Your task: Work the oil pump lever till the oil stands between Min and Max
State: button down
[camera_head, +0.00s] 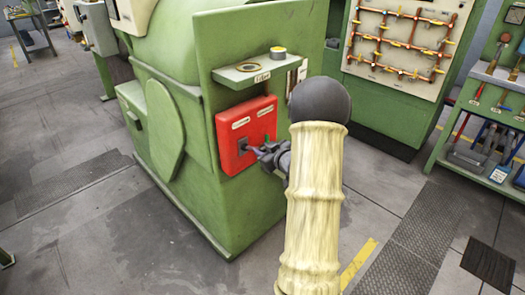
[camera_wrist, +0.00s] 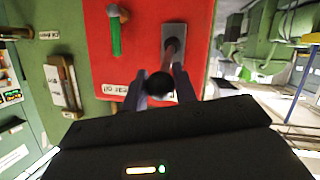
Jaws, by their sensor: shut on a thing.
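The red panel (camera_head: 246,135) is on the green machine's side. In the wrist view, the pump lever (camera_wrist: 172,52) comes out of a grey slotted plate (camera_wrist: 179,30) on this panel and ends in a black ball knob (camera_wrist: 160,86). My gripper (camera_head: 266,154) is at the panel's lower right, its fingers (camera_wrist: 160,90) on either side of the knob, shut on the lever. A gauge with a pale window (camera_wrist: 62,85) is on the green wall beside the panel. In the head view the gauge (camera_head: 297,76) is partly behind my arm. The oil level and marks are too small to read.
A green-handled tap (camera_wrist: 116,33) is on the red panel near the lever. A small green shelf (camera_head: 262,70) with a round tin juts out above the panel. A tool rack (camera_head: 490,110) stands at the right. The floor in front is clear.

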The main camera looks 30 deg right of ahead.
jog(key=shift+w+r, duration=0.1)
jog(key=shift+r, duration=0.15)
jog(key=c, duration=1.4)
grip_release()
jog(key=shift+o, duration=1.4)
jog(key=shift+f, duration=0.15)
jog(key=shift+s, duration=0.2)
jog(key=v, duration=1.7)
jog(key=shift+a, duration=0.1)
